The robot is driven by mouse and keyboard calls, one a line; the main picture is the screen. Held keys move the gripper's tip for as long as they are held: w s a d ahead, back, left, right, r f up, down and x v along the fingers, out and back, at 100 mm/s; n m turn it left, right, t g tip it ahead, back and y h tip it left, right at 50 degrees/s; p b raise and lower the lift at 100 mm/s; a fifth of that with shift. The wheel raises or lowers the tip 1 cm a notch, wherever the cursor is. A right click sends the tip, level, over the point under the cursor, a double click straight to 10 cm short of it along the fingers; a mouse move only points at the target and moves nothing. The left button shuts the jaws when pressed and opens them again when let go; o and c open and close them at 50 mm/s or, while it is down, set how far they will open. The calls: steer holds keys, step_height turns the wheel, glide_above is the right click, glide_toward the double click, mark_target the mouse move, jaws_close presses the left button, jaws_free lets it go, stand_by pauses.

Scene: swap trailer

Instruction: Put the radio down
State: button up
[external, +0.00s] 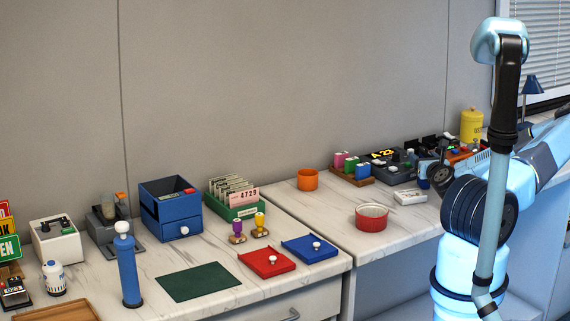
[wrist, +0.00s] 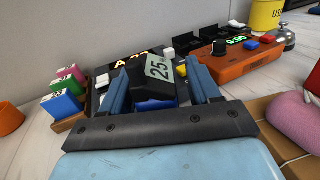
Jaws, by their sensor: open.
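A dark boxy thing with a pale label reading 25, which looks like the radio (wrist: 158,73), is between the two blue fingers of my gripper (wrist: 161,66) in the wrist view. It looks tilted. My gripper is open, with a finger on each side of it. I cannot tell what it rests on, as the gripper's dark bar hides its lower part. In the external view my arm stands at the right, and its end is over the far right counter, where the radio cannot be made out clearly.
A dark panel with a yellow display (external: 382,155) and an orange device with a green display (wrist: 236,58) stand close around. Coloured blocks (wrist: 63,104) are to the left. A yellow canister (external: 471,126) is behind. A red bowl (external: 371,218) and white box (external: 410,197) sit nearer the front.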

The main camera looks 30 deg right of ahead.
jaws_close()
stand_by(0.4)
steer(key=shift+r, duration=0.65)
steer(key=s+a+r, duration=0.3)
steer(key=s+r, duration=0.3)
steer(key=s+a+r, duration=0.3)
steer(key=s+r, duration=0.2)
steer(key=s, duration=0.1)
steer(key=shift+s+a+r, duration=0.25)
steer(key=shift+r, duration=0.15)
